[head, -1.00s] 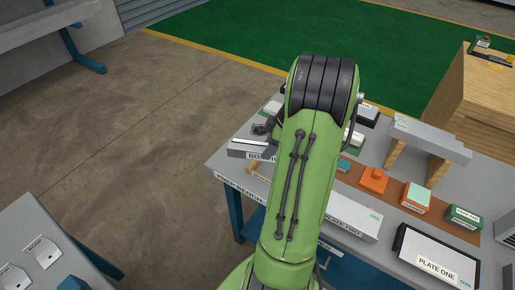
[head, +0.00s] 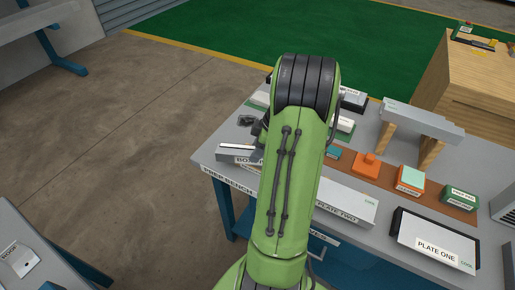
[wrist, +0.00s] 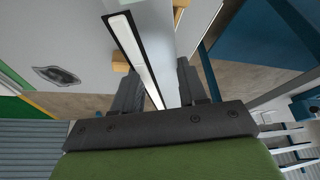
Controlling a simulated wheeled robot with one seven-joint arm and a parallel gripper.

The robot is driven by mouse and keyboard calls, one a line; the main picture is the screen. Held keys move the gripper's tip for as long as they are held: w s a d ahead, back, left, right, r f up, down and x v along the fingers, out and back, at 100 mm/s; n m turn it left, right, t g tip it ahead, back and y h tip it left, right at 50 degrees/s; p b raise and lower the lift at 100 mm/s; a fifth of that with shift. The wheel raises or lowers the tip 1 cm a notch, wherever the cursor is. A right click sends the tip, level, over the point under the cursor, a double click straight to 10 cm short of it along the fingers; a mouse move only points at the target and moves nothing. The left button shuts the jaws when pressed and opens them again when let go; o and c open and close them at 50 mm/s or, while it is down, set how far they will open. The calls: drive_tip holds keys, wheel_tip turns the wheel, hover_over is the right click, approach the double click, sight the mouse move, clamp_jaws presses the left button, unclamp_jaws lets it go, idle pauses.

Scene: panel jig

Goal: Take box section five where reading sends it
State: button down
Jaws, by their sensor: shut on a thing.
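Box section five, a grey bar with a white strip (wrist: 138,58), is between the two dark fingers of my gripper (wrist: 158,80) in the wrist view. My gripper is shut on it. In the head view the bar's labelled end (head: 241,158) shows left of my green arm, at the near left edge of the prep bench (head: 209,152). Only "BOX" is readable on its label. The rest of the bar and my gripper's fingers are hidden behind the arm. Whether the bar touches anything below is not clear.
Plate two (head: 345,205) lies along the front of the bench and plate one (head: 436,242) at its right. An orange block (head: 366,165), labelled boxes (head: 411,180) and a grey piece on wooden supports (head: 423,122) stand behind. Open floor (head: 130,150) lies left.

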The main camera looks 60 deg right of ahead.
drive_tip(key=shift+f+b, duration=0.4)
drive_tip(key=shift+f, duration=0.1)
drive_tip(key=c, duration=0.5)
unclamp_jaws()
drive_tip(key=p+v, duration=0.5)
drive_tip(key=v, duration=1)
drive_tip(key=shift+s+r, duration=0.15)
drive_tip(key=shift+r, duration=0.2)
